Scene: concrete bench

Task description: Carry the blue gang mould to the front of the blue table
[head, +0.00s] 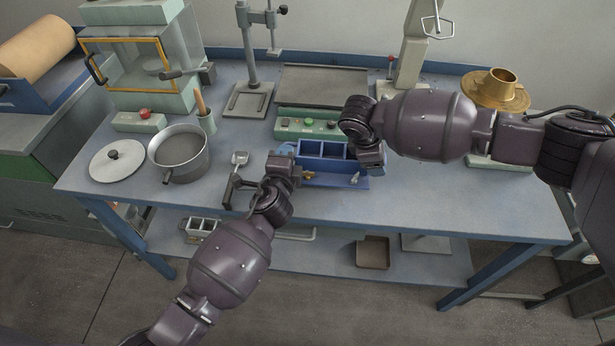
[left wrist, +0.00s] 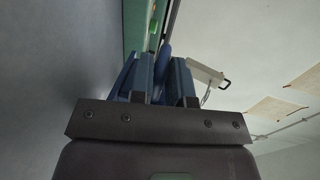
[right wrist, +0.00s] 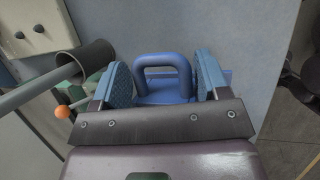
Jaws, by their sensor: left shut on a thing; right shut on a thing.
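The blue gang mould (head: 332,166), an open box with several compartments, is at the middle of the blue table (head: 420,205), in front of the green control box (head: 306,125). My left gripper (head: 287,160) is shut on the mould's left end; in the left wrist view blue metal shows between its fingers (left wrist: 163,75). My right gripper (head: 371,158) is at the right end, shut on a blue loop handle (right wrist: 163,75) that shows between its blue pads in the right wrist view. I cannot tell whether the mould touches the table.
A pot (head: 180,155), a lid (head: 117,160) and a small scoop (head: 238,160) lie to the left. A stand (head: 250,90) and a grey tray (head: 322,85) are behind. A brass piece (head: 497,92) is at the back right. The front right tabletop is clear.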

